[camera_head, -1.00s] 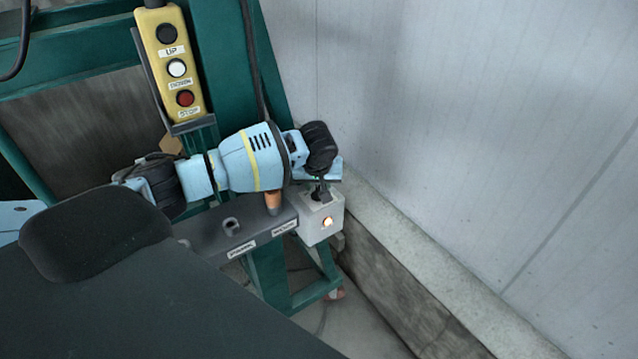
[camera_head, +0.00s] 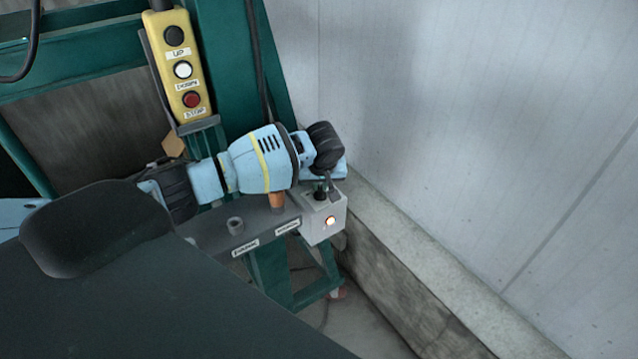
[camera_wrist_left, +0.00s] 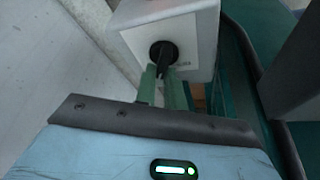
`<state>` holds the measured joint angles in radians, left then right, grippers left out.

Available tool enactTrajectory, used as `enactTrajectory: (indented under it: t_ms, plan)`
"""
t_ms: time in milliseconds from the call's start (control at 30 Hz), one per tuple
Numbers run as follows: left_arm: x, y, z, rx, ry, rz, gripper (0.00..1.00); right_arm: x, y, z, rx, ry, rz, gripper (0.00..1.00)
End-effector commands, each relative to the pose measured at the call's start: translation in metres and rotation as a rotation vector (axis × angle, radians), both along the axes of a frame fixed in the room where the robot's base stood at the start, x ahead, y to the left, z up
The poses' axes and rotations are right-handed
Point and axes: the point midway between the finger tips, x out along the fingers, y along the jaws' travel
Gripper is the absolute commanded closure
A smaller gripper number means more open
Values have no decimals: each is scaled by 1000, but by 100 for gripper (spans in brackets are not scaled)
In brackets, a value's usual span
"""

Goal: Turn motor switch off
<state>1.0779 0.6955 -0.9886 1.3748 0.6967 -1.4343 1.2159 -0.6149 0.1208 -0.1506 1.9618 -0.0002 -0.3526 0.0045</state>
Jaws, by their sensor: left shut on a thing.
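The motor switch is a black knob on a light grey box (camera_head: 325,222), with a lit orange-red lamp (camera_head: 331,221) on its front. In the left wrist view the black knob (camera_wrist_left: 163,52) sits on a face of the box (camera_wrist_left: 195,20), beside partly readable lettering. My left gripper (camera_head: 321,193) is at the top of the box, at the knob. My right gripper is in neither view.
A yellow pendant (camera_head: 178,65) with UP, DOWN and STOP buttons hangs on the green frame (camera_head: 225,60) behind my left arm. A labelled dark ledge (camera_head: 215,220) lies left of the box. A pale wall (camera_head: 480,120) and concrete kerb (camera_head: 430,260) close off the right.

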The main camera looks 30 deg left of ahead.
Motion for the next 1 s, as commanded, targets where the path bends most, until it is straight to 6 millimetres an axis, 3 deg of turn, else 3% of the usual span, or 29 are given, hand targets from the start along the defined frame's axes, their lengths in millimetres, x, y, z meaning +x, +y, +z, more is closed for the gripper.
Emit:
enactTrajectory:
  t_ms: [300,1000]
  plan:
    - [-2,-1,1,-4,3,261,100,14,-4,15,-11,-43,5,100]
    - [-6,1,-2,-1,9,901,100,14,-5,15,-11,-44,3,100]
